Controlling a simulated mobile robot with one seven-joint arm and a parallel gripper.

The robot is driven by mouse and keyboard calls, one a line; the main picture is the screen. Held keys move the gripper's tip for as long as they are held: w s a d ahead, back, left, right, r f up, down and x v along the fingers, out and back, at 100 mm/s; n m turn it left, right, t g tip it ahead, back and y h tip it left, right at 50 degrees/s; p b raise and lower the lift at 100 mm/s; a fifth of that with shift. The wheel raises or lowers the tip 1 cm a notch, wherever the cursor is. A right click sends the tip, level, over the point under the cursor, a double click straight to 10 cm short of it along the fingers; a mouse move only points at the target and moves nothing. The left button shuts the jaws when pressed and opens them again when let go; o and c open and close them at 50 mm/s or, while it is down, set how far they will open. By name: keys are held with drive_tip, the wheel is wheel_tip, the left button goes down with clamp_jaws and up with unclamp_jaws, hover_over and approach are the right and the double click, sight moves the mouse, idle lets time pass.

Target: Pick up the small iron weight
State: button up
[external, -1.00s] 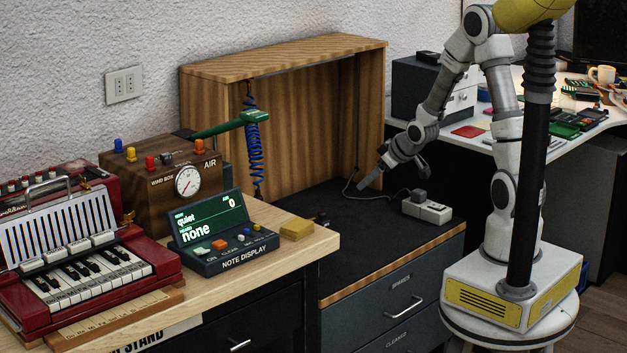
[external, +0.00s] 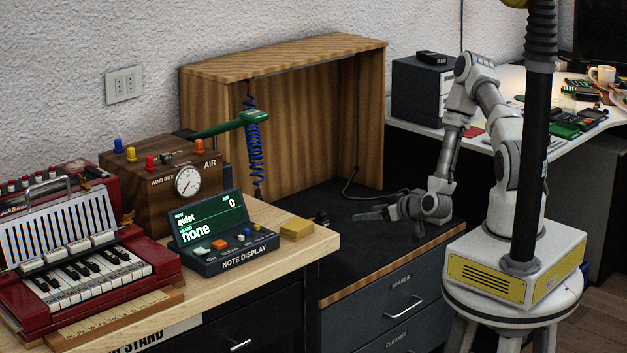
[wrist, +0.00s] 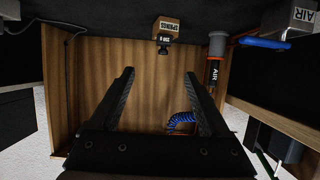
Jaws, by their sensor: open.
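A small dark object, likely the iron weight (external: 322,218), sits on the black worktop near the wooden bench's edge in the external view. In the wrist view, which looks upside down, a small dark knobbed piece with a white marking, likely the same weight (wrist: 163,46), shows in front of a box marked SPRINGS (wrist: 166,26). My gripper (external: 358,214) is low over the black worktop, roughly level and pointing left toward the dark object, with a gap between them. In the wrist view my gripper (wrist: 162,78) has its fingers wide apart with nothing between them.
A wooden hood (external: 300,140) closes the back of the black worktop (external: 352,255). The note display (external: 222,235) and a tan block (external: 297,229) stand on the wooden bench to the left. A blue coiled hose (external: 254,160) hangs inside the hood.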

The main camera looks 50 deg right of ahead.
drive_tip(key=b, duration=0.3)
approach(323, 218)
drive_tip(key=x, duration=0.4)
drive_tip(key=shift+w+d+r, duration=0.1)
drive_tip(key=shift+d, duration=0.3)
drive_tip(key=x, duration=0.1)
drive_tip(key=b+x, duration=0.1)
drive_tip(key=x, duration=0.2)
drive_tip(key=shift+a+f, duration=0.25)
drive_tip(key=shift+a, duration=0.1)
drive_tip(key=shift+w+f, duration=0.15)
drive_tip(key=shift+w, duration=0.35)
drive_tip(key=shift+c, duration=0.3)
clamp_jaws()
